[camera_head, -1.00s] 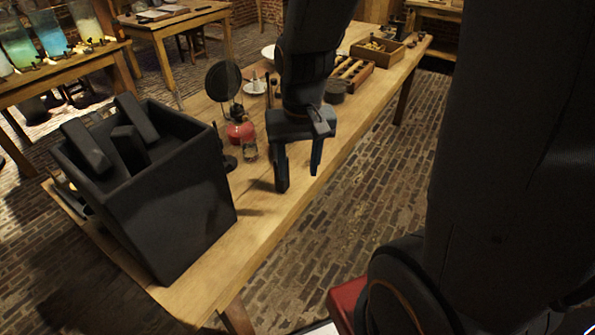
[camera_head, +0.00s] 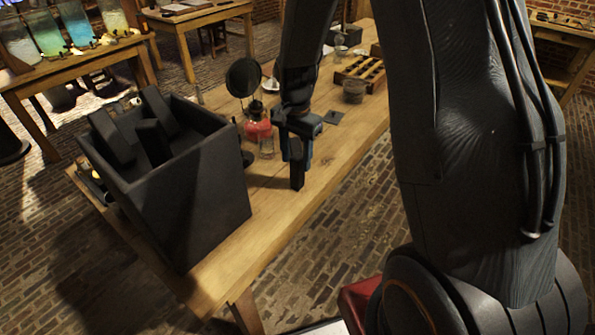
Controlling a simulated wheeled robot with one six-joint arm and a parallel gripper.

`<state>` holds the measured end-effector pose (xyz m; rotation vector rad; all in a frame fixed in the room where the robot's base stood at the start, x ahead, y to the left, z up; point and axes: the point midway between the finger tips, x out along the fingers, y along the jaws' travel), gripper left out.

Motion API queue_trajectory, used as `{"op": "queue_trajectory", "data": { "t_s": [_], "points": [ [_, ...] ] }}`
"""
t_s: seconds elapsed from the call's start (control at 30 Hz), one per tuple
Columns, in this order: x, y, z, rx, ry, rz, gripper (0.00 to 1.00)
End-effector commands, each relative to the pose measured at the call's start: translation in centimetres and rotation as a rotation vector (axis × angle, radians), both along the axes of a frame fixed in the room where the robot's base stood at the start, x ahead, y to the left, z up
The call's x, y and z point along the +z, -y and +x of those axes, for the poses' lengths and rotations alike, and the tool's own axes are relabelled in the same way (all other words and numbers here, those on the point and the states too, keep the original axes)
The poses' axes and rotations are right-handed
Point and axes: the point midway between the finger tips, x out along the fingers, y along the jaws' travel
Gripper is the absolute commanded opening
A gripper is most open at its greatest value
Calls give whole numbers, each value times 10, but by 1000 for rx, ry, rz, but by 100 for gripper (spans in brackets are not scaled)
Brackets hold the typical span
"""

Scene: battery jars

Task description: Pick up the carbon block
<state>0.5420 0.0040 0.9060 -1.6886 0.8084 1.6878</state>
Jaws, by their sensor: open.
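A large dark box (camera_head: 199,206) stands at the near left end of the wooden table. Several dark carbon blocks stick up out of it: one at the left (camera_head: 112,139), one in the middle (camera_head: 154,142) and one at the back (camera_head: 160,109). They lean at different angles, and their lower ends are hidden by the box walls. My gripper (camera_head: 294,174) is open and empty, pointing down over the table to the right of the box and apart from it. One finger partly overlaps the other from this side.
A compartmented wooden tray (camera_head: 360,75) lies farther back. The front edge strip is clear.

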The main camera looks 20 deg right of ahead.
Motion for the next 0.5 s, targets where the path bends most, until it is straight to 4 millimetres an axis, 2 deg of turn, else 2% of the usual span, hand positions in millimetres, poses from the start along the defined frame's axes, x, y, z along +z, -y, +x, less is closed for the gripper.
{"op": "queue_trajectory", "data": {
  "t_s": [0.3,0.5],
  "points": [
    [-36,4,-1,0,-4,0,47],
    [-43,4,0,1,0,0,47]
  ]
}}
